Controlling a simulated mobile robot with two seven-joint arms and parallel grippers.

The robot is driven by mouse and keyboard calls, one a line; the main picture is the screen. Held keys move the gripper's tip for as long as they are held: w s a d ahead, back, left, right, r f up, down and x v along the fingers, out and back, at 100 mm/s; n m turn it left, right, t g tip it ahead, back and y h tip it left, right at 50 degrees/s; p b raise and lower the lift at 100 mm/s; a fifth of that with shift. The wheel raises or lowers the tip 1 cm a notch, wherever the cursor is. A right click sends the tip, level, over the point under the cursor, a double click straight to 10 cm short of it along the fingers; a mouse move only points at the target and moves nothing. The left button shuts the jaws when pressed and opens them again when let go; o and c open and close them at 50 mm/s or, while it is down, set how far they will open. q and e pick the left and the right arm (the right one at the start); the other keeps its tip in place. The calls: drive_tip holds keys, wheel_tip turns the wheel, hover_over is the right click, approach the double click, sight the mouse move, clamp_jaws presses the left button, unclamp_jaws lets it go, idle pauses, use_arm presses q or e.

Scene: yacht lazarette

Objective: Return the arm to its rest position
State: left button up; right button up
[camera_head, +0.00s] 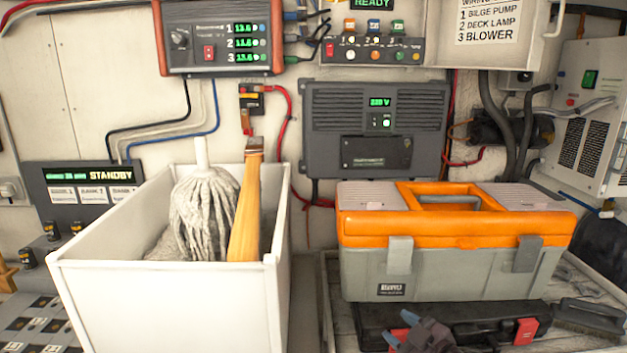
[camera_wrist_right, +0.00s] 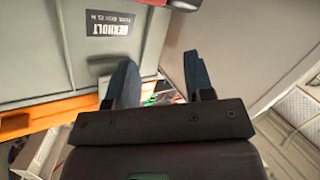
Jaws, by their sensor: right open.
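My right gripper (camera_head: 401,329) is low in the head view, in front of the black case (camera_head: 460,322) under the toolbox. Its two blue-grey fingers are apart, with nothing seen held between them. In the right wrist view the open gripper (camera_wrist_right: 160,82) shows with a gap between its fingers. The toolbox (camera_wrist_right: 60,50) appears upside down beside it there, with its orange lid at the lower left. My left gripper is not in view.
The grey and orange toolbox (camera_head: 440,271) stands on the black case. A white bin (camera_head: 170,290) at the left holds a mop (camera_head: 203,210) and a wooden handle (camera_head: 246,205). A brush (camera_head: 590,318) lies at the right. Electrical panels and cables cover the back wall.

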drive_tip(key=s+d+f+m+g+h, duration=0.1)
drive_tip(key=s+d+f+m+h, duration=0.15)
drive_tip(key=s+d+f, duration=0.55)
drive_tip(key=s+d+f+m+g+h, duration=0.1)
drive_tip(key=s+d+f+h, duration=0.25)
drive_tip(key=s+d, duration=0.55)
drive_tip(key=s+d+f+m+g+h, duration=0.15)
drive_tip(key=s+d+f, duration=0.4)
drive_tip(key=s, duration=0.55)
drive_tip(key=w+a+f+m+t, duration=0.1)
drive_tip(key=a+m, duration=0.4)
drive_tip(key=a, duration=0.7)
drive_tip(key=shift+w+a+f, duration=0.25)
drive_tip(key=shift+w+f, duration=0.2)
drive_tip(key=shift+w, duration=0.2)
drive_tip(key=shift+c, duration=0.3)
